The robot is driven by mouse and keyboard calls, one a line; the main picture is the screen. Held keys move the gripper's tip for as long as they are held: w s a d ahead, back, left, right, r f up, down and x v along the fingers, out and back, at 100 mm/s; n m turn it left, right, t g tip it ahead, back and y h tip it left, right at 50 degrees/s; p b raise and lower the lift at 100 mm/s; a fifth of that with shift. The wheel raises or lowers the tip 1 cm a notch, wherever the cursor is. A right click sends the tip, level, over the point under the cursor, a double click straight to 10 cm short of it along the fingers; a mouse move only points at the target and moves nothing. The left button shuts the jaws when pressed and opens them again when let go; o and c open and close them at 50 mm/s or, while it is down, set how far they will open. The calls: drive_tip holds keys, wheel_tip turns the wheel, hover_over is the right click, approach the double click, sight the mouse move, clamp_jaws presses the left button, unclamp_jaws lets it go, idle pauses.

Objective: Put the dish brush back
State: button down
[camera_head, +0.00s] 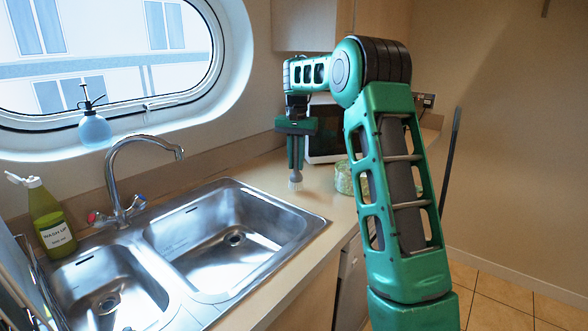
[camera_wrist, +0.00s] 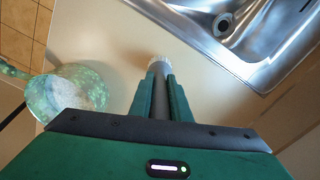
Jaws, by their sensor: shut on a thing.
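My gripper (camera_head: 296,165) is shut on the dish brush (camera_head: 295,183) and points down over the counter just beyond the large sink basin. In the wrist view, the brush's dark handle lies between my two green fingers (camera_wrist: 158,84), and its white bristle end (camera_wrist: 159,67) sticks out past the tips. I cannot tell whether the bristles touch the counter. A green mottled pot (camera_head: 345,178) stands on the counter to the right of the brush, partly hidden by my arm. In the wrist view the pot (camera_wrist: 66,95) is at the left, apart from the brush.
The steel sink (camera_head: 225,226) with its tap (camera_head: 116,190) takes up the near counter. A wash-up bottle (camera_head: 50,219) stands at the left. A blue spray bottle (camera_head: 94,127) is on the porthole sill.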

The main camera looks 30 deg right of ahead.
drive_tip(key=shift+f, duration=1)
drive_tip(key=c, duration=1.7)
unclamp_jaws()
drive_tip(key=shift+f, duration=0.1)
drive_tip(key=shift+o, duration=0.2)
wheel_tip(320, 180, up, 12)
drive_tip(key=shift+r, duration=0.15)
